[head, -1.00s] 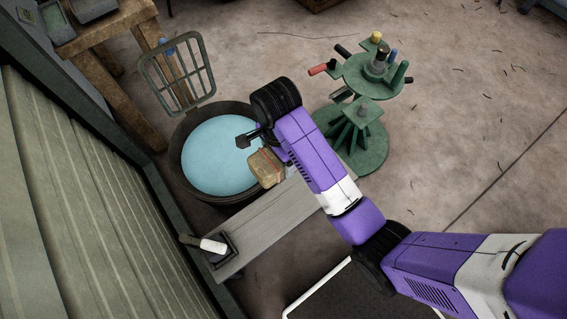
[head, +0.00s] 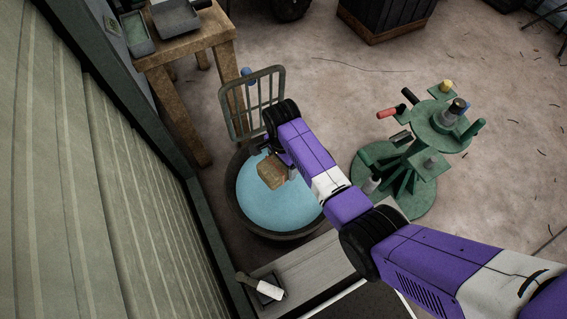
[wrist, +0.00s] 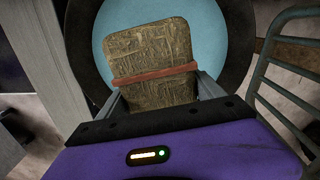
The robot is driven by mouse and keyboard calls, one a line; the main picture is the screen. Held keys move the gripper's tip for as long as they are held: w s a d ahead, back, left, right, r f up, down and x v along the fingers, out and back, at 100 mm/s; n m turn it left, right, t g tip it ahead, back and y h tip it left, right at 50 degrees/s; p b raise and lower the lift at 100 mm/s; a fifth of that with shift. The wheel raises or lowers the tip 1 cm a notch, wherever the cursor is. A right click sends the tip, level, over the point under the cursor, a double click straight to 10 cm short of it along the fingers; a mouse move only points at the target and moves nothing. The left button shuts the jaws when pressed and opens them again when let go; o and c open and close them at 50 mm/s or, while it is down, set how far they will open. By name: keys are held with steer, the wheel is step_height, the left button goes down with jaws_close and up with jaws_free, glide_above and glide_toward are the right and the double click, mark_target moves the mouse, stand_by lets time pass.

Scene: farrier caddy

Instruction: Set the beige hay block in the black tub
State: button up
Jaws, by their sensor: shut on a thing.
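The beige hay block (head: 271,174) has a red band around it. It also shows large in the wrist view (wrist: 150,55). My gripper (wrist: 155,90) is shut on the block, with one finger at each side. The black tub (head: 245,222) is round, with a light blue inside. In the head view the block appears over the tub's blue area, and in the wrist view the tub's dark rim (wrist: 238,50) curves behind it. The block's height above the tub is hard to tell. My arm hides the tub's right part in the head view.
A metal rack (head: 232,108) stands at the tub's far edge, close to my gripper. A grey bench (head: 300,268) with a white-and-green brush (head: 266,289) is in front of the tub. A green tool stand (head: 397,180) is at right, a wooden table (head: 190,45) at back left.

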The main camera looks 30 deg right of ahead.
steer(key=shift+r+p, duration=0.1)
steer(key=shift+p, duration=0.2)
step_height(320, 180, down, 15)
steer(key=b, duration=1.1)
steer(key=shift+f+b, duration=0.55)
steer(key=shift+b, duration=0.1)
stand_by(0.4)
steer(key=o, duration=2.1)
steer(key=shift+r+p, duration=1.3)
steer(key=shift+r, duration=2.55)
